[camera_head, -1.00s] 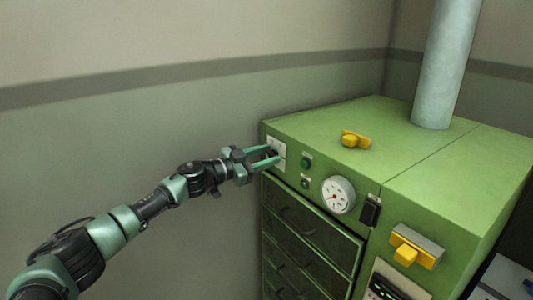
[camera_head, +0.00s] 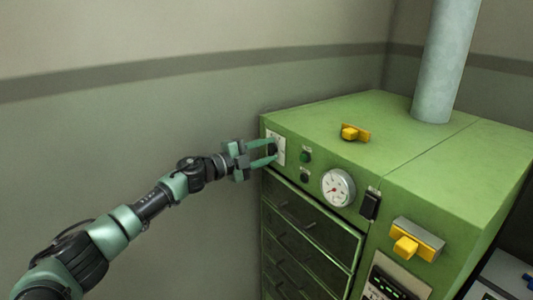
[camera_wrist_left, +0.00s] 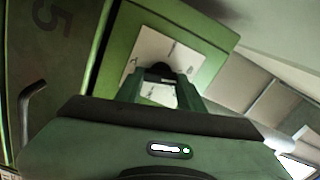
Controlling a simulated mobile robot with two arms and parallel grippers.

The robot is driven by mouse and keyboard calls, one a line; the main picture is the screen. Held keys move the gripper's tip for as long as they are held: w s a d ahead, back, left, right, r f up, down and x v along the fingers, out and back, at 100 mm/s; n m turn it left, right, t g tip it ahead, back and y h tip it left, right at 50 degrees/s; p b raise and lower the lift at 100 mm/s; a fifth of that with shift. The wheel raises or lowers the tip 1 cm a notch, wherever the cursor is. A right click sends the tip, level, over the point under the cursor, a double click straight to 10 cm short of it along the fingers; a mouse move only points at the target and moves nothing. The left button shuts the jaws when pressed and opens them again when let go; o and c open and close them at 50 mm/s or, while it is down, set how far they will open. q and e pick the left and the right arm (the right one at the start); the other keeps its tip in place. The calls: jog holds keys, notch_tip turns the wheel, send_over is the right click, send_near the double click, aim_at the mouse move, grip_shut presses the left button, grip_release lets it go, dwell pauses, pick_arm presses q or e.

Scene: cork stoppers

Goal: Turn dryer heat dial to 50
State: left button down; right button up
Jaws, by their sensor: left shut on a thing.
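The green dryer (camera_head: 400,140) stands at the right. Its heat dial (camera_head: 272,149) is a small black knob on a white plate (camera_head: 279,156) at the front panel's left end. My left gripper (camera_head: 268,153) reaches the plate from the left, with its fingers around the knob and shut on it. In the left wrist view the black knob (camera_wrist_left: 159,73) sits between the two green fingers, in front of the white plate (camera_wrist_left: 165,52). The fingers hide part of the dial, and its marks are too small to read. My right gripper is not in view.
Right of the dial are a green button (camera_head: 305,156), a round gauge (camera_head: 338,188) and a black switch (camera_head: 370,204). Drawers (camera_head: 305,220) lie below.

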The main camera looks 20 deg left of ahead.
pick_arm(q)
jog(key=m, duration=0.2)
jog(key=m+b, duration=0.2)
jog(key=m, duration=0.1)
jog(key=shift+f+m, duration=0.3)
jog(key=shift+m+b, duration=1.15)
jog(key=shift+m, duration=0.45)
jog(key=c, duration=0.9)
grip_release()
jog(key=shift+r, duration=0.1)
